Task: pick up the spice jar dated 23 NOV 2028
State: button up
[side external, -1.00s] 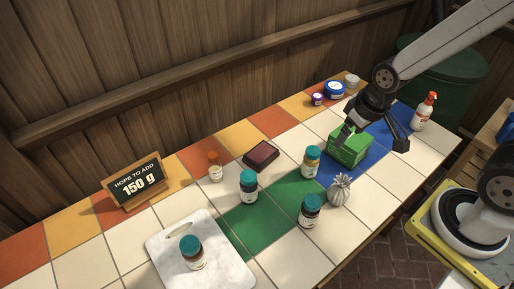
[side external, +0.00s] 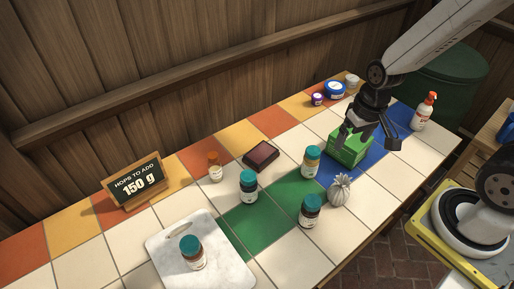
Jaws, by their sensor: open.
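My gripper (side external: 368,140) is open, pointing down around or just above the green box (side external: 349,149), right of the yellowish jar. I cannot tell whether it touches the box.
A grey garlic-shaped object (side external: 340,190) stands close to the two right-hand jars. A dark red pad (side external: 261,155), a small orange-capped bottle (side external: 215,166) and a sign (side external: 136,183) stand toward the wall.

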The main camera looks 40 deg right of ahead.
notch_tip(320, 180, down, 4)
jog(key=d+m+g+y, duration=0.1)
jog(key=m+g+y, duration=0.15)
jog(key=m, duration=0.35)
jog(key=m+t+y, duration=0.7)
jog(key=m+y, duration=0.2)
jog(key=m, duration=0.5)
send_near(313, 153)
jog(key=shift+w+a+f+h, duration=0.15)
jog(key=shift+a+f, duration=0.2)
jog(key=shift+a, duration=0.25)
jog(key=shift+w+a+f+h, duration=0.1)
jog(key=shift+a+f, duration=0.2)
jog(key=shift+a, duration=0.25)
jog(key=shift+w+a+f+m+t, duration=0.5)
jog(key=shift+w+a+f, duration=0.1)
jog(key=shift+w+f, duration=0.25)
jog(key=shift+a, duration=0.1)
jog(key=shift+x, duration=2.45)
jog(key=shift+f, duration=0.15)
